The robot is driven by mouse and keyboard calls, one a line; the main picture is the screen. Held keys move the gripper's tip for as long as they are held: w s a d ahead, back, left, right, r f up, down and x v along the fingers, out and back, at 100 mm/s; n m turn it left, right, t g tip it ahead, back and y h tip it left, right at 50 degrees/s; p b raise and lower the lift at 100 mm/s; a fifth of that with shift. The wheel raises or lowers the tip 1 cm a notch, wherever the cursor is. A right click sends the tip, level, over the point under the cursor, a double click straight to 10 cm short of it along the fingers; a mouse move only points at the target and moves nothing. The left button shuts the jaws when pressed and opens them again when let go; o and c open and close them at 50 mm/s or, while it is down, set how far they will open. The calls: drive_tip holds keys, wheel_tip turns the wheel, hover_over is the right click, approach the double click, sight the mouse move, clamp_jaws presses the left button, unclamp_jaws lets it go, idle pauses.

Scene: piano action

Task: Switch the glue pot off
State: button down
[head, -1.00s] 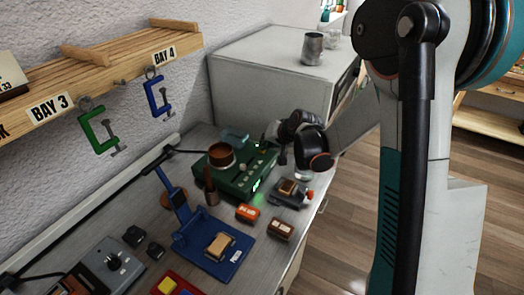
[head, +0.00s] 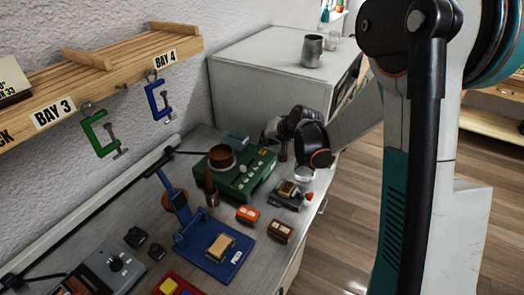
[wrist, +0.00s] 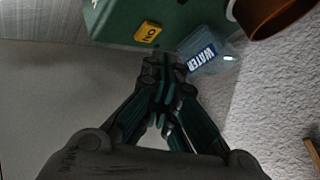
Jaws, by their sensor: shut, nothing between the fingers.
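The glue pot is a green box (head: 238,182) with a copper-coloured pot (head: 222,157) on top, on the bench near the wall. No green glow shows on its front now. In the wrist view, the green box (wrist: 115,22) carries a yellow ON label (wrist: 148,32), and part of the copper pot (wrist: 275,18) shows at the top right. My gripper (wrist: 166,68) is shut and empty, with its fingertips close below the label. The head view shows my gripper (head: 284,152) at the box's far right end. The switch lever itself cannot be made out.
A clear container labelled WATER (wrist: 207,56) stands close beside my fingertips. A blue stand (head: 215,245), a small dark device (head: 290,194) and orange and brown blocks lie in front of the box. A grey cabinet (head: 262,75) rises behind my gripper.

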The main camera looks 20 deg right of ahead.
sight(265, 151)
drive_tip(key=shift+r+p, duration=1.5)
drive_tip(key=shift+r, duration=1.05)
